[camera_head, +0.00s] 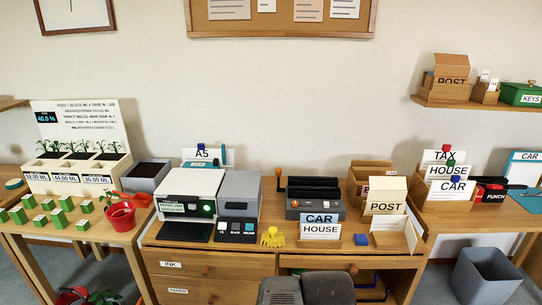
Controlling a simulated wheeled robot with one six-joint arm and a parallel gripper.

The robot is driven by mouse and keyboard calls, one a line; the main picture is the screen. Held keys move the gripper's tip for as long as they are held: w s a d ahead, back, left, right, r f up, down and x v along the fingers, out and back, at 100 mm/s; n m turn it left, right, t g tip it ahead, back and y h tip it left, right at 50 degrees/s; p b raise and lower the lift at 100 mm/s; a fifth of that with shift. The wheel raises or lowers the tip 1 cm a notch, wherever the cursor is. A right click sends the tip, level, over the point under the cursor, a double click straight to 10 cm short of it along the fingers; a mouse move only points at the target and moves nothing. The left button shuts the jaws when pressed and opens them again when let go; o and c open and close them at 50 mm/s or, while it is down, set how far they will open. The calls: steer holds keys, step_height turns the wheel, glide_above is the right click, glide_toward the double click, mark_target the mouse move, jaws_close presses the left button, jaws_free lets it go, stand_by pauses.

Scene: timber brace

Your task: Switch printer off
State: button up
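The printer (189,184) is a white box with a dark front on the left part of the middle desk. A green light or round button (207,208) glows on its front. A pale green label with small text sits beside it, too small to read surely. A dark flat tray (185,232) lies in front of the printer. A grey unit (238,207) with several small coloured squares along its lower front stands against its right side. No gripper fingers show; two dark grey rounded parts at the bottom middle look like my own arm.
The middle desk (222,257) has drawers marked INK and PAPER. A yellow object (272,237) and a dark slotted device (313,196) stand right of the printer. A red pot (121,215) stands to the left. A grey bin (484,277) is on the floor at right.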

steer(key=shift+w, duration=0.15)
jaws_close()
stand_by(1.4)
